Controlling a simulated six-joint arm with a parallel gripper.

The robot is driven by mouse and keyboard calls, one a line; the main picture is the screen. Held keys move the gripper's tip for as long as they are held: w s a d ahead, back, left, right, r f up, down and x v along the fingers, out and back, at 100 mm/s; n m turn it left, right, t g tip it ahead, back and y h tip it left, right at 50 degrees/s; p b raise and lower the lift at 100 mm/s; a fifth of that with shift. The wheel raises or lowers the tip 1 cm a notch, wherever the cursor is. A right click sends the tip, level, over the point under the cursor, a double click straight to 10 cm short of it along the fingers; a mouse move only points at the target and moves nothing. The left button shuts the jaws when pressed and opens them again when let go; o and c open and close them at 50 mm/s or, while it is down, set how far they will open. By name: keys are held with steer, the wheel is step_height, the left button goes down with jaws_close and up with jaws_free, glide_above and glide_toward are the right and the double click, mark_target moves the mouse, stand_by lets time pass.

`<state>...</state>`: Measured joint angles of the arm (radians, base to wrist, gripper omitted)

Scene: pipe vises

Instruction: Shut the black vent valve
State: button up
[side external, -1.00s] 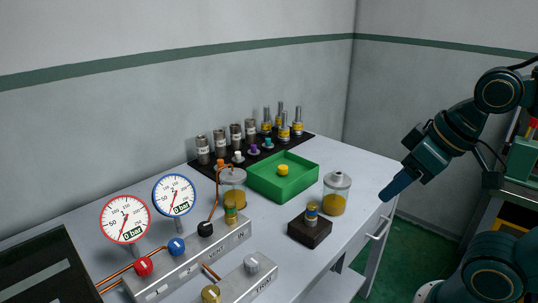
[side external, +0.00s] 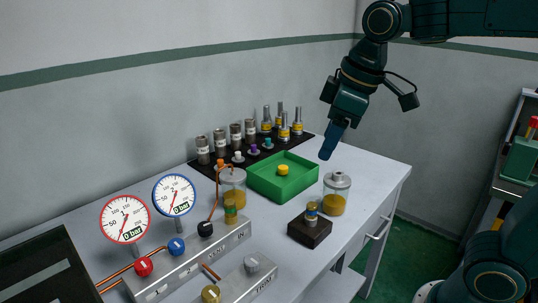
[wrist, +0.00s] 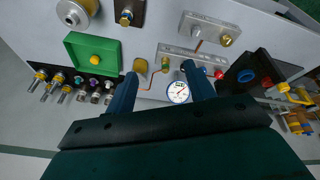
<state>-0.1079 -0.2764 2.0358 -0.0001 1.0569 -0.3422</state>
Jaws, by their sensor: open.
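The black vent valve (side external: 205,229) is a round black knob on the grey manifold block (side external: 188,262), by the VENT marking. A blue knob (side external: 176,246) and a red knob (side external: 144,266) sit left of it on the same block. My gripper (side external: 328,152) points down in the side view, high above the bench and well to the right of the black knob, touching nothing. In the wrist view my gripper (wrist: 160,72) has its two fingers wide apart and nothing between them. There the black knob is at the right fingertip and mostly hidden.
Two dial gauges (side external: 125,219) (side external: 174,195) stand behind the block, and a copper tube rises beside the black knob. A green tray (side external: 283,187), jars (side external: 336,193) and a dark block (side external: 309,234) stand to the right. A second grey block (side external: 245,284) lies in front.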

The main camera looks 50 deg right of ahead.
steer(key=w+a+f+n+g, duration=0.2)
steer(key=w+a+n, duration=0.35)
steer(key=w, duration=0.75)
steer(key=n+g, duration=0.2)
steer(key=n, duration=0.3)
glide_above(205, 225)
step_height(205, 225, down, 8)
steer(key=shift+a+f, duration=0.1)
steer(key=shift+f, duration=0.1)
steer(key=shift+f, duration=0.1)
steer(key=shift+m, duration=0.25)
step_height(205, 225, down, 14)
steer(key=shift+r, duration=0.2)
steer(key=c, duration=1)
